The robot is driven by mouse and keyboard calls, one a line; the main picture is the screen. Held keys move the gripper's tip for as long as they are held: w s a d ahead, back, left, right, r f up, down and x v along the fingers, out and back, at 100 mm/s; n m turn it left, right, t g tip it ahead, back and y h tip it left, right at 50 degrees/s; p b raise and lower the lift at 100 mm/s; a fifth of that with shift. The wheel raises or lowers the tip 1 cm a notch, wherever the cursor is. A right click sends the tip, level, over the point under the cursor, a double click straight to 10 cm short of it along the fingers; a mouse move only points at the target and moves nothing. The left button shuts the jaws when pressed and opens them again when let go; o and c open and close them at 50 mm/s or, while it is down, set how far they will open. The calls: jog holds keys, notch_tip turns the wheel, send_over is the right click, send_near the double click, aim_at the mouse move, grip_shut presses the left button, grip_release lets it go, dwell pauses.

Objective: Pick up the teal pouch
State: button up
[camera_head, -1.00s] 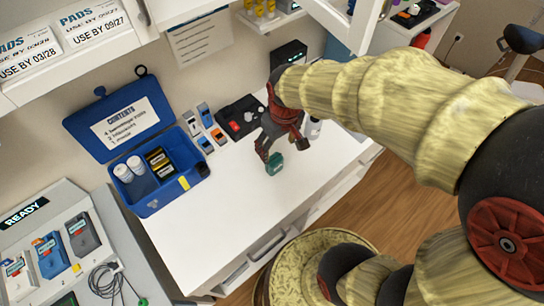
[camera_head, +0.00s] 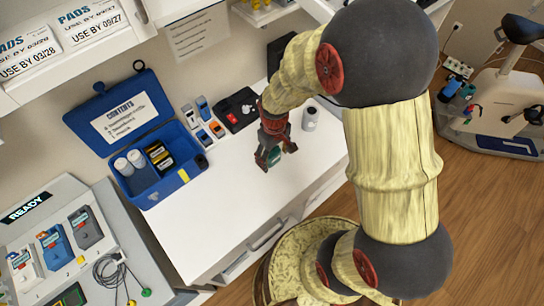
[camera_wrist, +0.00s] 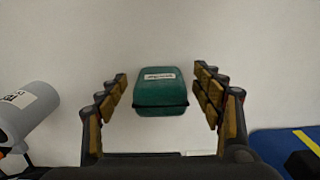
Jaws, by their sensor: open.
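The teal pouch (camera_wrist: 160,97) lies on the white counter in the wrist view, with a pale label on its top. My gripper (camera_wrist: 162,95) is open, with its fingers on either side of the pouch and a gap on each side. In the head view my gripper (camera_head: 275,162) points down over the counter. A small part of the pouch (camera_head: 274,157) shows between the fingers; the rest is hidden by my gripper. I cannot tell how far the fingertips are above the counter.
An open blue case (camera_head: 190,186) with white bottles and black-yellow packs stands left on the counter (camera_head: 235,205). Small devices (camera_head: 204,108) and a black box (camera_head: 236,110) lie behind. A white bottle (camera_head: 310,118) stands right of my gripper; a white cylinder (camera_wrist: 28,110) shows in the wrist view.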

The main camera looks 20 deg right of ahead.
notch_tip(320, 180, down, 2)
jog(key=shift+f, duration=0.1)
jog(key=shift+c, duration=0.4)
jog(key=c, duration=1.3)
jog(key=shift+r, duration=0.2)
